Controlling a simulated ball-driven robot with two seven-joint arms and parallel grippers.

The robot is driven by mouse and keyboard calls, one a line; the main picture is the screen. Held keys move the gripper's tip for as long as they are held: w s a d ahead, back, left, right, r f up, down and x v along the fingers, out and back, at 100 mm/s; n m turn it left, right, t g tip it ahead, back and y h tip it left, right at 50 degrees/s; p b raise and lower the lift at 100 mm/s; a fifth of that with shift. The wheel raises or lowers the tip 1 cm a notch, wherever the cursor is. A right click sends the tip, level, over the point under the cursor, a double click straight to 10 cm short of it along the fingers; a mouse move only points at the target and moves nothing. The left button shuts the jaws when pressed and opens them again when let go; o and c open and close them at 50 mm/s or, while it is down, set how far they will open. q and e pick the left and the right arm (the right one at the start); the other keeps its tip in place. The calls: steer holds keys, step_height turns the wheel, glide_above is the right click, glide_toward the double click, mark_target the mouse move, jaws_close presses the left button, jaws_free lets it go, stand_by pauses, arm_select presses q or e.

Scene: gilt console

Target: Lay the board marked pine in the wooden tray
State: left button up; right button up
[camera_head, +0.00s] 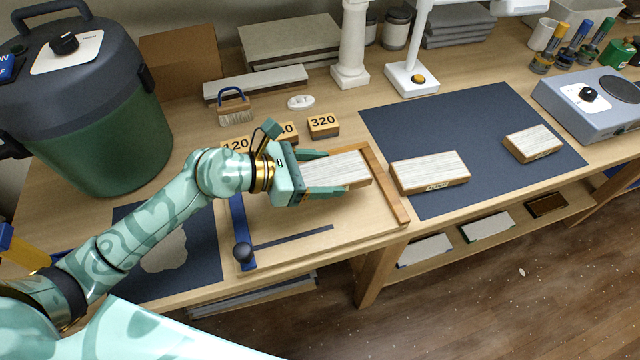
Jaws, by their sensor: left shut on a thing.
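My left gripper (325,172) is shut on a pale-topped wooden board (338,168), its fingers along the board's two long sides. The board is over a flat wooden base with a raised wooden rim (388,190) on its right, which looks like the tray; I cannot tell whether the board touches it. No mark on the held board is readable. A similar board (430,170) lies on the dark mat with a small label on its front edge, too small to read surely. A smaller board (533,143) lies farther right on the mat. My right gripper is not in view.
A blue strip (240,228) and a black-knobbed rod (290,238) lie at the base's left and front. Numbered blocks (323,125), a brush (235,108) and a white column (352,45) stand behind. A green pot (105,130) fills the left. The dark mat (450,125) has free room.

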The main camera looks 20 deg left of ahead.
mark_target(319, 184)
arm_select(q)
steer(key=f, duration=0.1)
steer(key=f+b, duration=0.2)
steer(key=f, duration=0.1)
steer(key=shift+w+a, duration=0.15)
steer(key=shift+a, duration=0.2)
steer(key=shift+r, duration=0.15)
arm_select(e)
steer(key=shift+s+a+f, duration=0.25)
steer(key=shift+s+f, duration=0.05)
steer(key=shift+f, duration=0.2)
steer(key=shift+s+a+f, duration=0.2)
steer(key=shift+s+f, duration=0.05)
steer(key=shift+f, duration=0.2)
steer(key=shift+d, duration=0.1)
arm_select(q)
steer(key=o, duration=1)
steer(key=shift+o, duration=0.2)
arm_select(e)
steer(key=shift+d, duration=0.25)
